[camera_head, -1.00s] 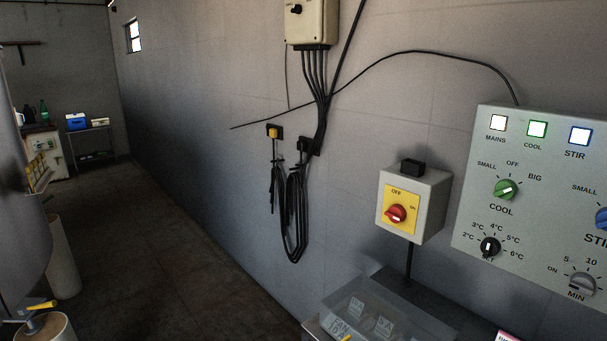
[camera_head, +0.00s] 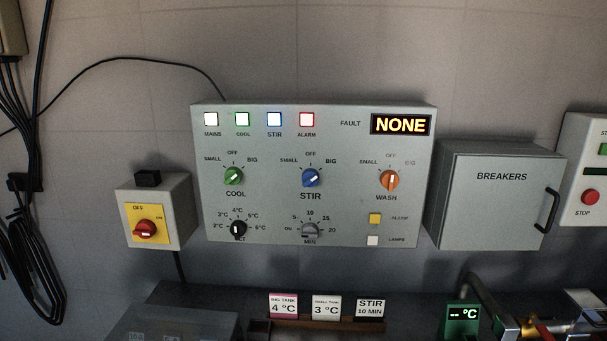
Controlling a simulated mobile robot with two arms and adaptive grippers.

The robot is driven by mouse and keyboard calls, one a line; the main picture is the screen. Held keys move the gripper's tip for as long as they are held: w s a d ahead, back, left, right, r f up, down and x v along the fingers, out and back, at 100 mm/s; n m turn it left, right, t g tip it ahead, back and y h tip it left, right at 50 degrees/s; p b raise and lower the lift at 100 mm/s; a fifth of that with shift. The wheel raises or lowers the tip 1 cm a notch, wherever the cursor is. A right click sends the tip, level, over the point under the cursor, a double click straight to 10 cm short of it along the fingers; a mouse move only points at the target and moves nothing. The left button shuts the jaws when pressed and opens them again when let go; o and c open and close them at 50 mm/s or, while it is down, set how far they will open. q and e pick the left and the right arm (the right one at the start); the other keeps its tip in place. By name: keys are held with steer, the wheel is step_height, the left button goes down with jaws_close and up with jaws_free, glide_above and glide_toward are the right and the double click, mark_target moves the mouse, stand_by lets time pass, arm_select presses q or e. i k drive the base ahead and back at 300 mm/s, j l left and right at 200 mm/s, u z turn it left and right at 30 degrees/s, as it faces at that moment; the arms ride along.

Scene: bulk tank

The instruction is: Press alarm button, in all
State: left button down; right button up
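The ALARM lamp (camera_head: 307,119) at the top of the panel has a red frame and looks white, as do the MAINS, COOL and STIR lamps. The fault display (camera_head: 401,125) reads NONE. Neither of my grippers shows in the view.
A red rotary switch on a yellow plate (camera_head: 146,226) is left of the panel. The breakers box (camera_head: 500,195) with a black handle is right of it. Labelled cards (camera_head: 326,307) and a green temperature display (camera_head: 463,316) stand below. Black cables hang at left.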

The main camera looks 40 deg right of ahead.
mark_target(374, 218)
steer(key=z, duration=1.25)
